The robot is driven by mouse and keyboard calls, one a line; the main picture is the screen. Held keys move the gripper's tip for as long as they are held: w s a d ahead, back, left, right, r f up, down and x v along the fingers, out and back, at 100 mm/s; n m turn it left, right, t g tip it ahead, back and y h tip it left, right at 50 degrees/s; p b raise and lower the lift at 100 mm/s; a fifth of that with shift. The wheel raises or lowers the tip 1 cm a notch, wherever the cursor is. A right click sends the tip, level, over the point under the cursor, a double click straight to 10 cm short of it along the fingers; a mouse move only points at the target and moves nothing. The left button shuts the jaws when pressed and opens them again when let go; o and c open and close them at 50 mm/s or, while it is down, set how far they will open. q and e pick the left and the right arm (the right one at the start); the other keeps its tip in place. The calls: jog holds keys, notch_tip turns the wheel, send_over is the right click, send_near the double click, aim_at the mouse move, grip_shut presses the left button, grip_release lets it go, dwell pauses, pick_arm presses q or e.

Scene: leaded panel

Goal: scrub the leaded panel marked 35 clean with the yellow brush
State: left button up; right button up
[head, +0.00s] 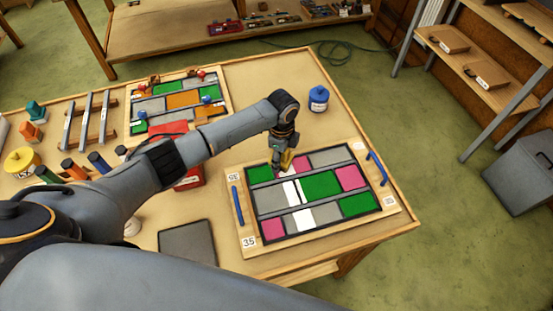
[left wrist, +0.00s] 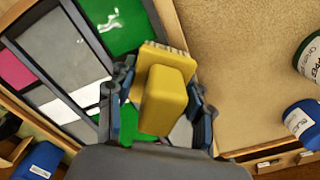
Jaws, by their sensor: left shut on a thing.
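The leaded panel marked 35 (head: 322,185) lies flat on the wooden table in a wooden frame, with green, magenta, grey and white panes between dark lines. In the left wrist view it fills the left side (left wrist: 62,62), with white streaks on a green pane and a grey pane. My left gripper (head: 284,152) is over the panel's far edge, pointing down. It is shut on the yellow brush (left wrist: 163,98), whose bristles show at the block's upper edge. The brush also shows in the head view (head: 287,160). Whether the bristles touch the panel I cannot tell. My right gripper is not in view.
Blue handles (head: 238,205) stand at the frame's left and right ends. A blue-lidded pot (head: 318,98) stands behind the panel. A second coloured panel (head: 182,98), a red box (head: 190,176) and a grey plate (head: 188,243) lie to the left. The table's far right is mostly clear.

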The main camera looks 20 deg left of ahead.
aim_at(287, 165)
pick_arm(q)
jog(key=shift+w+d, duration=0.3)
jog(key=shift+d, duration=0.15)
jog(key=shift+s+d+r+p, duration=0.15)
jog(key=shift+s+d+p, duration=0.4)
jog(key=shift+s+p, duration=0.45)
jog(key=shift+s+d+p, duration=0.25)
jog(key=shift+s+p, duration=0.05)
jog(key=shift+p, duration=0.15)
jog(key=shift+f, duration=0.2)
